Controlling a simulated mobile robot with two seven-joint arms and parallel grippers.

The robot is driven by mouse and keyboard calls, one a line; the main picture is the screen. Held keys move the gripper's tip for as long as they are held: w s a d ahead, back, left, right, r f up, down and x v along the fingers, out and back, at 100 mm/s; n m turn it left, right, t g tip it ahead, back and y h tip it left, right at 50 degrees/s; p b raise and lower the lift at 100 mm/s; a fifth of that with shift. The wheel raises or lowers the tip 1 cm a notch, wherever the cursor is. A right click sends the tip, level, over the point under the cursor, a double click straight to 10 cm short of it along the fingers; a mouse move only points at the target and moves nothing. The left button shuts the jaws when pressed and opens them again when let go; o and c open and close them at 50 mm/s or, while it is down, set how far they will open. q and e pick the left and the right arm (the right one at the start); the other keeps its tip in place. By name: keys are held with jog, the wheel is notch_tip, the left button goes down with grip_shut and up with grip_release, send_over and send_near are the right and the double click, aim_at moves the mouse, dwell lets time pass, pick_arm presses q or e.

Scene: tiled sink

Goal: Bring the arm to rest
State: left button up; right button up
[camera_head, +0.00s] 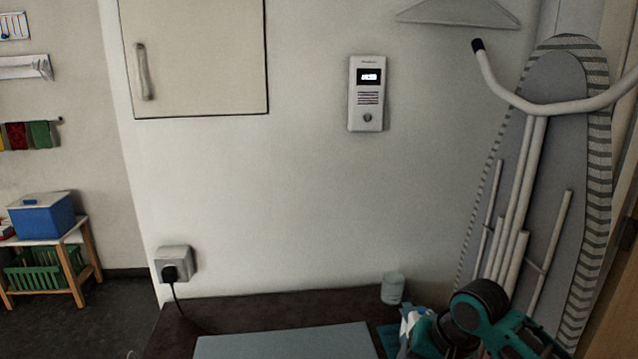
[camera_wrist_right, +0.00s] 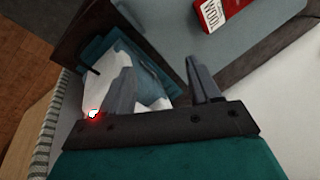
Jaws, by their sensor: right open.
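My right arm (camera_head: 483,312), teal and dark grey, comes in at the bottom right of the head view, in front of the ironing board. Its gripper fingers cannot be made out there. In the right wrist view my right gripper (camera_wrist_right: 160,66) has its two grey fingers spread apart, with nothing held between them. A teal tray or bin with white and blue cloth (camera_wrist_right: 150,85) shows behind the fingers; the distance cannot be told. My left gripper is not in view.
A red box (camera_wrist_right: 214,12) lies on the grey surface in the wrist view. An ironing board (camera_head: 560,150) leans at the right. A plugged socket (camera_head: 174,262) is on the wall.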

jog(key=s+a+f+n+t, duration=0.1)
jog(key=s+f, duration=0.1)
jog(key=f, duration=0.1)
jog(key=s+a+f+n+t+y, duration=0.1)
jog(key=s+f+t, duration=0.1)
jog(key=f, duration=0.2)
jog(key=s+a+f+t, duration=0.1)
jog(key=s+f, duration=0.1)
jog(key=f, duration=0.1)
jog(key=shift+s+a+f+n+y, duration=0.2)
jog(key=shift+a+f+n+y, duration=0.1)
jog(key=shift+n, duration=0.1)
jog(key=s+d+f+n+t+h, duration=0.1)
jog(key=s+d+t, duration=0.1)
jog(key=s, duration=0.3)
jog(key=s+d+f+n+t+h, duration=0.1)
jog(key=s+d+n+t, duration=0.1)
jog(key=s, duration=0.4)
jog(key=shift+d+f, duration=0.2)
jog(key=shift+f, duration=0.15)
